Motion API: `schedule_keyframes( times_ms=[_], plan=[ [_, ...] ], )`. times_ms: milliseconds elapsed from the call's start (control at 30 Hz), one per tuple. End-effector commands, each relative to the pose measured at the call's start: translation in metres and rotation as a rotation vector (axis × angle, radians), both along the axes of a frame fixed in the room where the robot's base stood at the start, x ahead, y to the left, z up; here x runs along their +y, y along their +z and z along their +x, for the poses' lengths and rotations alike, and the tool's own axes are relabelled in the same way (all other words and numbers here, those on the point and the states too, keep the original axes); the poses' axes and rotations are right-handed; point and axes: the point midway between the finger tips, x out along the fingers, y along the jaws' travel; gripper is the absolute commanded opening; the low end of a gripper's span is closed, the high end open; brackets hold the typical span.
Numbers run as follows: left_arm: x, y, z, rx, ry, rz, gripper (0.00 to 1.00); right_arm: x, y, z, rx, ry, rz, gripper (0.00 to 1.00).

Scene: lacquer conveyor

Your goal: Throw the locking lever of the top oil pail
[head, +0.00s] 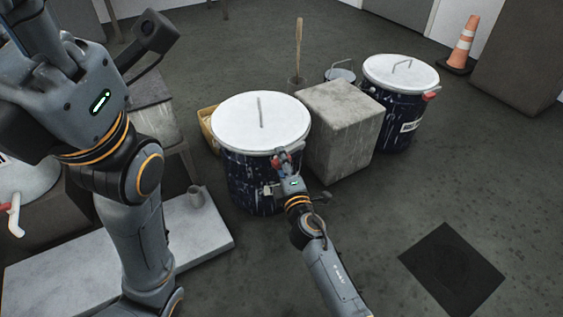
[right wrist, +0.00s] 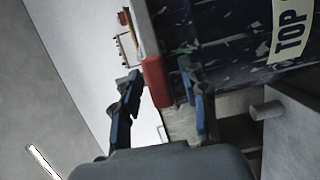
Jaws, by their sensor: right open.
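The top oil pail (head: 240,180) is a dark blue drum with a white lid (head: 240,112) and a raised bar handle, standing upright mid-view. Its label, partly cut off, reads "TOP O" in the right wrist view (right wrist: 287,30). The red-gripped locking lever (right wrist: 156,80) is at the rim, mostly hidden by my gripper in the head view. My right gripper (head: 282,158) is open at the pail's near right side. In the right wrist view its fingers (right wrist: 162,106) are on either side of the red grip; contact cannot be told.
A grey block (head: 343,115) stands against the pail's right. Beyond it is another blue pail (head: 398,128) with a red lever (head: 432,95). A traffic cone (head: 464,45) stands far right. The right floor is largely clear.

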Motion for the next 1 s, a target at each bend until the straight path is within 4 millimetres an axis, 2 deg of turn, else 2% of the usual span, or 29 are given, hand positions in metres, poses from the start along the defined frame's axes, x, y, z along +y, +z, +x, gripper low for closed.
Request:
schedule_keyframes(
  times_ms=[167,267,600,700,833,1000],
  plan=[
    [0.001,0.000,-0.001,-0.002,0.002,0.000,0.43,-0.002,0.000,-0.006,-0.001,0.000,-0.002,0.43],
    [0.000,0.000,0.000,-0.001,0.001,0.000,0.43,-0.006,-0.001,-0.018,-0.001,-0.001,-0.003,0.43],
    [0.000,0.000,0.000,0.002,0.002,0.001,0.43,-0.025,-0.001,-0.086,0.003,0.000,-0.001,0.43],
    [0.000,0.000,0.000,0.002,0.002,0.001,0.43,-0.029,-0.001,-0.100,0.002,0.000,0.001,0.43],
    [0.000,0.000,0.001,0.002,0.002,0.001,0.43,-0.033,-0.001,-0.111,0.001,0.000,0.000,0.43],
    [0.000,0.000,0.001,0.002,0.002,0.001,0.43,-0.034,0.000,-0.116,0.000,0.000,0.000,0.43]
  ],
)
